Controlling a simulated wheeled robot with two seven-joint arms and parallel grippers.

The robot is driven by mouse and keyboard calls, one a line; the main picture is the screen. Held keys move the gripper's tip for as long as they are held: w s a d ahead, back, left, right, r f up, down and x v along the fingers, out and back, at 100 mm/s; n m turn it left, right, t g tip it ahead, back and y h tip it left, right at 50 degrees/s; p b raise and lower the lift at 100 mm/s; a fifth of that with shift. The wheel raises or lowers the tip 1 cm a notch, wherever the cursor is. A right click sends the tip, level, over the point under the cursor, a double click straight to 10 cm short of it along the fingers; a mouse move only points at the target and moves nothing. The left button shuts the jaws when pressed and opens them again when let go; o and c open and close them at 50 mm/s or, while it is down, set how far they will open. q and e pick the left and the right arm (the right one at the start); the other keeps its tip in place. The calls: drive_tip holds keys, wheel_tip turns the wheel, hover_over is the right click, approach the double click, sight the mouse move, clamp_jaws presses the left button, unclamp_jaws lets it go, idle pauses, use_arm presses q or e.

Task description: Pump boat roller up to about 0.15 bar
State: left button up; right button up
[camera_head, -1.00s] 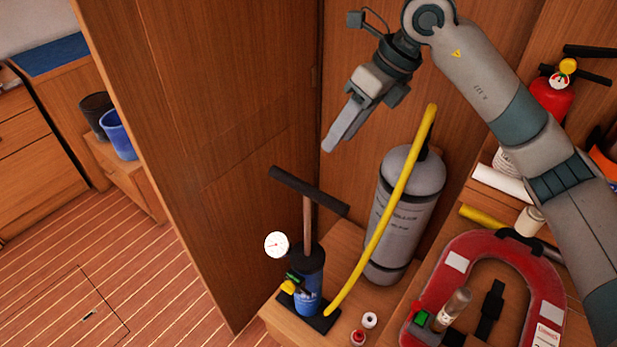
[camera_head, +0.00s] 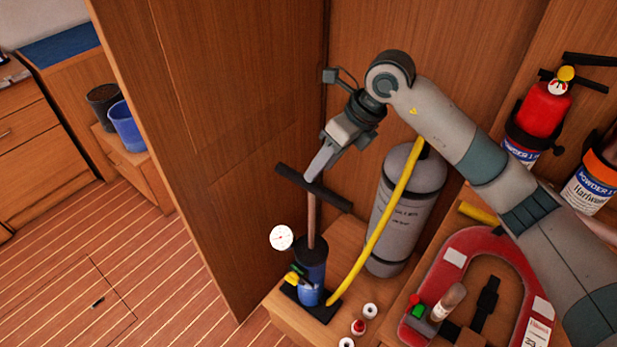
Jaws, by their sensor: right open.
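A blue stand pump (camera_head: 311,272) with a black T-handle (camera_head: 335,200) stands on a low wooden ledge. Its handle is up, with the shaft showing. A round white gauge (camera_head: 281,237) is at its left; its reading is too small to tell. A yellow hose (camera_head: 385,235) runs from the pump base to the top of an upright grey cylinder (camera_head: 403,215), which may be the boat roller. My right gripper (camera_head: 314,176) is open, pointing down at the middle of the handle. Whether it touches the handle I cannot tell. My left gripper is not in view.
A red horseshoe buoy (camera_head: 455,258) lies on the right, with small bottles near it. Small pots (camera_head: 370,310) stand right of the pump. A red extinguisher (camera_head: 541,112) hangs on the right wall. A wooden panel (camera_head: 215,130) stands close on the left.

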sight(312, 193)
drive_tip(key=p+x, duration=0.2)
drive_tip(key=x, duration=0.4)
drive_tip(key=shift+a+f, duration=0.1)
drive_tip(key=shift+f, duration=0.05)
drive_tip(key=shift+a+f, duration=0.25)
drive_tip(key=shift+f, duration=0.3)
drive_tip(key=shift+c, duration=0.2)
drive_tip(key=shift+w, duration=0.1)
clamp_jaws()
